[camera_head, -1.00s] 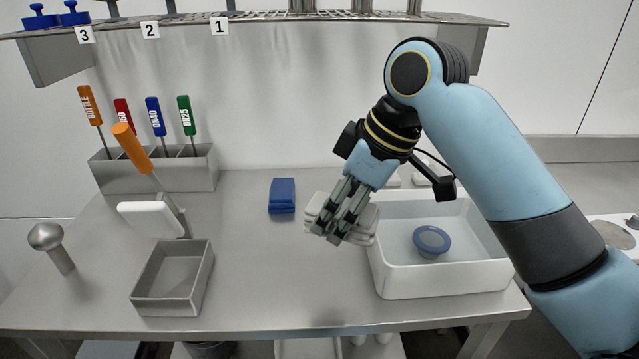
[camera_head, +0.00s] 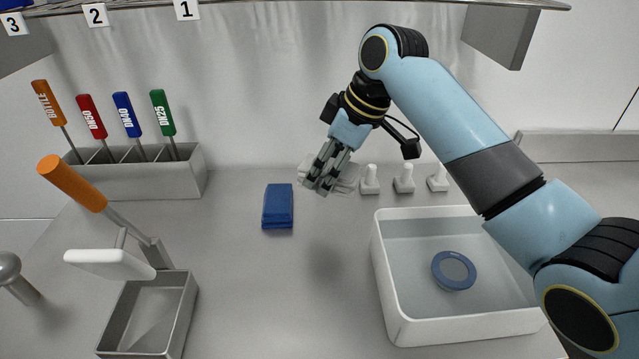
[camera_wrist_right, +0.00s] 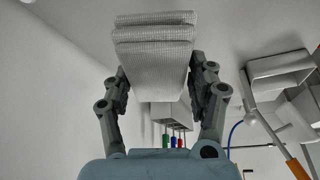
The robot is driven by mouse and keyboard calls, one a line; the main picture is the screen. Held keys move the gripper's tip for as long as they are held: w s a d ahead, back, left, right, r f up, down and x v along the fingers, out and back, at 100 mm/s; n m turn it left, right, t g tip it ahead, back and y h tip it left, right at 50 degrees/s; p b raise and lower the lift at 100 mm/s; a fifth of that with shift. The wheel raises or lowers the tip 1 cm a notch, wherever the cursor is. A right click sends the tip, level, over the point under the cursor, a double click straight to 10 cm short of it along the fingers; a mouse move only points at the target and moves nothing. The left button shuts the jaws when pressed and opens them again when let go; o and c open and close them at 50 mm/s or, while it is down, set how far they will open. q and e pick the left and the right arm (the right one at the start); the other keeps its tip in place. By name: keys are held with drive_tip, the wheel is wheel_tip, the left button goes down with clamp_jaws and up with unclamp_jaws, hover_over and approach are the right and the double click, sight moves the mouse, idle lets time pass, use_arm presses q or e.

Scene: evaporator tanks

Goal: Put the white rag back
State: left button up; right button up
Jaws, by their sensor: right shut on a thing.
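The white rag (camera_head: 347,176) is a folded, pale cloth held in my right gripper (camera_head: 322,186), above the back part of the steel table. In the right wrist view the rag (camera_wrist_right: 155,50) hangs between the two fingers of the gripper (camera_wrist_right: 160,80), which press on its sides. In the head view the fingers hide part of the rag. A shadow lies on the table below and in front of it. A folded blue rag (camera_head: 278,207) lies flat on the table to the left of the gripper. My left gripper is not in view.
A white basin (camera_head: 392,300) with a blue round piece (camera_head: 454,270) inside stands at the right. Several small white pegs (camera_head: 404,180) stand behind it. A steel rack (camera_head: 130,180) with coloured-handled brushes is at the back left.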

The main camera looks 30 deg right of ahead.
drive_tip(key=w+f, duration=0.1)
drive_tip(key=f, duration=0.1)
drive_tip(key=w+f, duration=0.2)
drive_tip(key=w+d+f, duration=0.1)
drive_tip(key=f, duration=0.1)
drive_tip(key=shift+w+f, duration=0.2)
drive_tip(key=shift+w, duration=0.05)
drive_tip(key=shift+f, duration=0.85)
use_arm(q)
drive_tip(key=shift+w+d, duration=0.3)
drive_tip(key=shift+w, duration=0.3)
use_arm(e)
drive_tip(key=o, duration=1.2)
